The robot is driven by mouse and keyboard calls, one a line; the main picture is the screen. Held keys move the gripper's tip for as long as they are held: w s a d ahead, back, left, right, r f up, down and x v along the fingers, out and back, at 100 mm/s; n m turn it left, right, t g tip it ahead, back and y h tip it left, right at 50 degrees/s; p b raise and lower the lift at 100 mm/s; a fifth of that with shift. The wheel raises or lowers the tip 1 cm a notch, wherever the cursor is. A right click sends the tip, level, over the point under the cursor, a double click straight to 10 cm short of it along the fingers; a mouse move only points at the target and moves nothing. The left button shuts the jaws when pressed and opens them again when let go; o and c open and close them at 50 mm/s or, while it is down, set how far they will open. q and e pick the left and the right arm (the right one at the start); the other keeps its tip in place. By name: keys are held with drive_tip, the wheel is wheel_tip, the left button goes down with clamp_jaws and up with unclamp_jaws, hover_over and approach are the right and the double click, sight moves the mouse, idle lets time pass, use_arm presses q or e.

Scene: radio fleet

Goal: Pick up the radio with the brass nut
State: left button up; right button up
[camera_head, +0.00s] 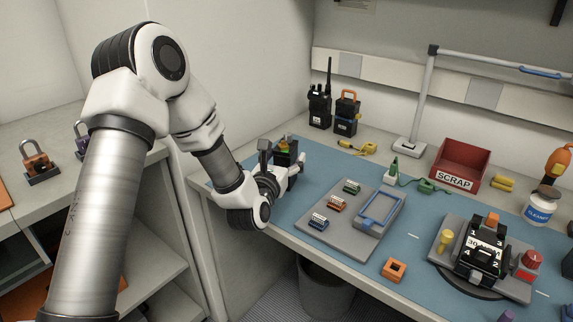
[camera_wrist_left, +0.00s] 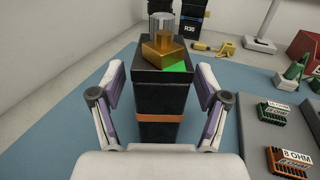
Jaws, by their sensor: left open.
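A black radio with an orange band stands upright on the blue mat, seen in the left wrist view (camera_wrist_left: 160,100). A brass nut (camera_wrist_left: 163,52) and a grey knob (camera_wrist_left: 161,27) sit on its top, beside a green patch. In the head view the radio (camera_head: 287,146) is partly hidden by my left gripper (camera_head: 281,160). My left gripper, also in the left wrist view (camera_wrist_left: 160,88), is open, with one finger on each side of the radio. Small gaps show between fingers and radio. My right gripper is out of view.
Two black radios (camera_head: 320,108) (camera_head: 346,114) stand at the back. A red SCRAP bin (camera_head: 461,160) and a fixture (camera_head: 440,262) holding a black device (camera_head: 482,252) are further right.

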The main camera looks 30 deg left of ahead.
use_arm(q)
drive_tip(key=shift+w, duration=0.45)
drive_tip(key=shift+a, duration=0.1)
clamp_jaws()
